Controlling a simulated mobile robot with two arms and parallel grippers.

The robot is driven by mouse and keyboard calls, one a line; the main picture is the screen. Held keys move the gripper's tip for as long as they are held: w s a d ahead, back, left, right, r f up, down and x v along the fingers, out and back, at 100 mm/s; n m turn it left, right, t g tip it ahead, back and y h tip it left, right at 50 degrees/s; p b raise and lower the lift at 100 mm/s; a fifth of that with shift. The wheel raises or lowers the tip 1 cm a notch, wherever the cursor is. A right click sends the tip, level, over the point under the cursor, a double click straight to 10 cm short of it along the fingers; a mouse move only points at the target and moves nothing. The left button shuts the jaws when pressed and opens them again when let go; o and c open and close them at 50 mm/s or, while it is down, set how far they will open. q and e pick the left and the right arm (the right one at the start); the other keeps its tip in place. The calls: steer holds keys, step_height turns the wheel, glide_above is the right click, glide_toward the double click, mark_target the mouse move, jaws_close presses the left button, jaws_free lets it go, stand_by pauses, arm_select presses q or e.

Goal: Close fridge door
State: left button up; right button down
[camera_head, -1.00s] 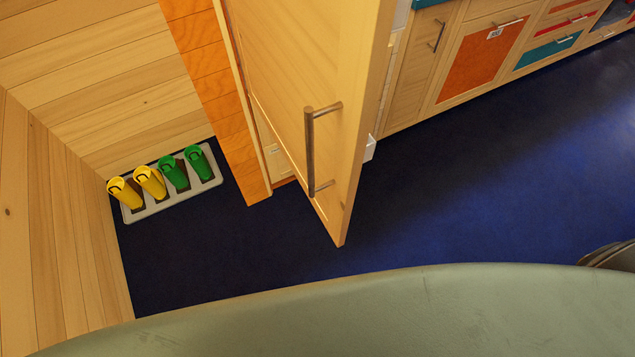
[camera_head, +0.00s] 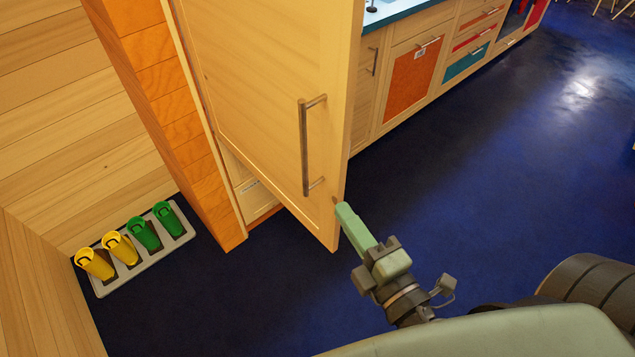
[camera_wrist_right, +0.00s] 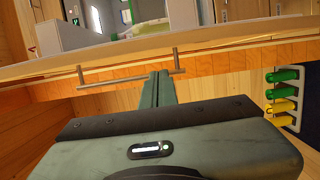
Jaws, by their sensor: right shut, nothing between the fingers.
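The fridge door (camera_head: 260,80) is a tall light wooden panel, standing open in the head view. Its vertical bar handle (camera_head: 304,150) is near the free edge. My right gripper (camera_head: 343,212) is shut and empty, its tip at the free edge of the door, low and right of the handle. I cannot tell if it touches. In the right wrist view the shut fingers (camera_wrist_right: 160,78) overlap the handle bar (camera_wrist_right: 112,82) in the picture, and pale shelves or contents show beyond the door edge. My left gripper is not in view.
Wooden cabinets with orange, red and teal fronts (camera_head: 412,82) line the wall behind the door. A grey tray (camera_head: 104,287) with yellow and green containers sits on the floor at left, by the orange wooden wall end (camera_head: 190,150). The dark blue floor (camera_head: 500,180) at right is clear.

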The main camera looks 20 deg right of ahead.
mark_target(321, 178)
steer(key=w+p, duration=0.1)
steer(key=w, duration=0.2)
steer(key=w+p, duration=0.4)
steer(key=w, duration=0.1)
steer(key=shift+w+a+r, duration=0.15)
steer(key=shift+w+a, duration=0.15)
steer(key=shift+a, duration=0.1)
steer(key=shift+w+f, duration=0.2)
steer(key=shift+w, duration=0.4)
